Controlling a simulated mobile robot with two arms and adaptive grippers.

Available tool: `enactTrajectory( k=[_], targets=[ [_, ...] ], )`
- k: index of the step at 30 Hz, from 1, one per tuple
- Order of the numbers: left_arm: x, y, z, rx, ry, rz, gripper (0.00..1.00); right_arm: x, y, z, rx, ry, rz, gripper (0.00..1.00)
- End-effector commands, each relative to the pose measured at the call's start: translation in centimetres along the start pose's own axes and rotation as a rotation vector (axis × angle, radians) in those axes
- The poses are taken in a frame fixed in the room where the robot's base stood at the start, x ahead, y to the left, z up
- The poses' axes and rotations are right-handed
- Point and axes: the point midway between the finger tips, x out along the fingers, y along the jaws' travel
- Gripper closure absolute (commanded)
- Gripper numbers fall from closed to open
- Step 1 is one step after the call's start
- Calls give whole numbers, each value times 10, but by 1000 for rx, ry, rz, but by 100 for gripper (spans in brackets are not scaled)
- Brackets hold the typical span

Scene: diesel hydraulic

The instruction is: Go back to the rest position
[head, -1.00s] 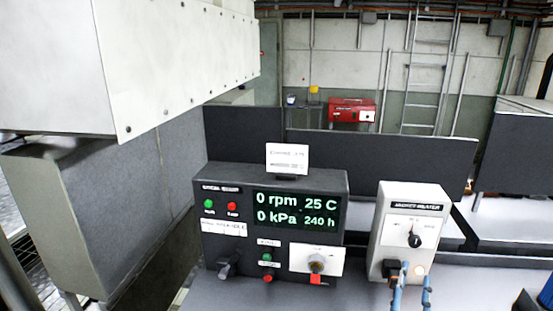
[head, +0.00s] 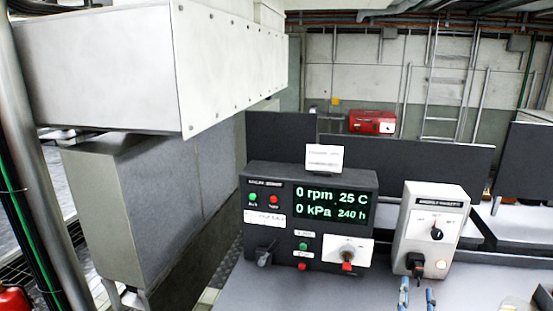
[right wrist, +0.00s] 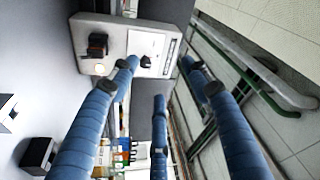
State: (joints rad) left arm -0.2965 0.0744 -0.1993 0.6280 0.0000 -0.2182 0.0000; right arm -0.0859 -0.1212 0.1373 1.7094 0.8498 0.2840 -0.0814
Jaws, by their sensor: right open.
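My right gripper (head: 417,297) shows only by its blue fingertips at the bottom edge of the head view, in front of the white heater box. In the right wrist view its blue fingers (right wrist: 165,85) are spread apart with nothing between them. The rest of it is cut off in the head view. The white heater box (head: 429,214) with a black knob stands on the grey bench; it also shows at the top of the right wrist view (right wrist: 118,38). My left gripper is in neither view.
A black control panel (head: 270,225) stands left of the heater box, its display reading 0 rpm, 25 C, 0 kPa and 240 h. A large white metal housing (head: 110,65) overhangs at the left. A grey pole (head: 30,160) stands at the far left. A red box (head: 371,122) is at the back.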

Motion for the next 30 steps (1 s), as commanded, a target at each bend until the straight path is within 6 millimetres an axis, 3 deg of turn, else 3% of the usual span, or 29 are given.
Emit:
enactTrajectory(
  k=[5, 11, 14, 18, 21, 24, 30],
  targets=[
    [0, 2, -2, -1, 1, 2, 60, -13, -20, 27, -77, -145, -63, 52],
    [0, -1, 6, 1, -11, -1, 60, -48, -39, 72, -213, -383, -138, 52],
    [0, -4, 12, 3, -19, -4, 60, -83, -42, 101, -321, -556, -169, 52],
    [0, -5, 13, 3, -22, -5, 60, -157, -25, 136, -524, -856, -176, 52],
    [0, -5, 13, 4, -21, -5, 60, -212, -1, 142, -665, -1051, -140, 52],
    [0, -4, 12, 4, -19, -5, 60, -254, 21, 135, -770, -1192, -91, 52],
    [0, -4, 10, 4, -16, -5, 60, -313, 53, 109, -913, -1380, 11, 52]
  ],
)
